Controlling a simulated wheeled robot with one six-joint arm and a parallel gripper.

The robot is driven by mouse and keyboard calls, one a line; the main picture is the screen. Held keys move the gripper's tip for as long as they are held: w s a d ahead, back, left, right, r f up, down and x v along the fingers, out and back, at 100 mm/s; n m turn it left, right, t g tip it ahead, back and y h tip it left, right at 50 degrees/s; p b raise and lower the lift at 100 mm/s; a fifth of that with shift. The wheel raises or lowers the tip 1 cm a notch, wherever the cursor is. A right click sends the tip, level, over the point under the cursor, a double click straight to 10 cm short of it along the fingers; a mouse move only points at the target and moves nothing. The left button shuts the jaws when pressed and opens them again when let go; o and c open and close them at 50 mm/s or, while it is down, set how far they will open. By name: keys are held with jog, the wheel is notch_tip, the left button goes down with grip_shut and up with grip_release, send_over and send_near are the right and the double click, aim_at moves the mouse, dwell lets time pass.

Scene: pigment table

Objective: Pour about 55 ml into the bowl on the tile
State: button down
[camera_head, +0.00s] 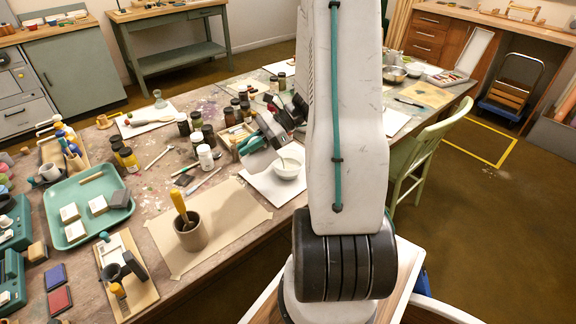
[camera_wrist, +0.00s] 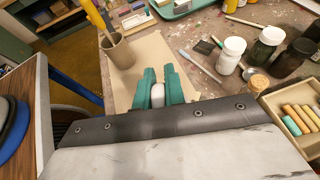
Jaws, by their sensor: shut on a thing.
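The white bowl (camera_head: 288,168) stands on the white tile (camera_head: 262,183) near the table's front edge, in the head view. Its inside is pale, with a small dark mark near its left side. My gripper (camera_head: 252,142) is above and to the left of the bowl, tilted. In the wrist view my gripper (camera_wrist: 158,78) has its teal fingers shut on a small whitish piece (camera_wrist: 158,95). The rest of the held thing is hidden, so I cannot tell its shape or contents. The bowl does not show in the wrist view.
A brown cup (camera_head: 191,234) with a yellow-handled tool stands on a tan sheet (camera_head: 232,215) to the left. A white jar (camera_head: 206,157) and several dark jars stand behind it. A teal tray (camera_head: 76,238) lies farther left. A green chair (camera_head: 420,155) stands at the right.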

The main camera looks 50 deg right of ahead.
aim_at(242, 161)
jog(key=shift+s+d+t+y+p, duration=0.1)
jog(key=shift+d+t+y+p, duration=0.2)
jog(key=shift+y+p, duration=0.25)
dwell(0.5)
jog(key=shift+s+d+r+y+p, duration=0.25)
jog(key=shift+s+d+r+p, duration=0.1)
jog(key=shift+d+p, duration=0.2)
dwell(0.5)
jog(key=shift+w+a+f+g+h, duration=0.1)
jog(key=shift+w+a+g+h, duration=0.1)
jog(key=shift+w+a+h, duration=0.25)
jog(key=shift+w+a+f+g+h, duration=0.1)
jog(key=shift+w+a+g+h, duration=0.1)
jog(key=shift+a+h, duration=0.45)
jog(key=shift+a+f, duration=0.15)
jog(key=shift+f, duration=0.05)
jog(key=shift+f+h, duration=0.2)
jog(key=shift+h, duration=0.1)
jog(key=shift+w+a+f+g+h+b, duration=0.15)
jog(key=shift+a+f+g+h+b, duration=0.15)
jog(key=shift+f+g+h, duration=0.2)
jog(key=shift+w+a+r+g+h+b, duration=0.15)
jog(key=shift+g+h+b, duration=0.2)
jog(key=shift+h, duration=0.35)
jog(key=shift+a+f+g+h, duration=0.1)
jog(key=shift+f+g+h, duration=0.15)
jog(key=shift+f+h, duration=0.3)
jog(key=shift+f, duration=0.15)
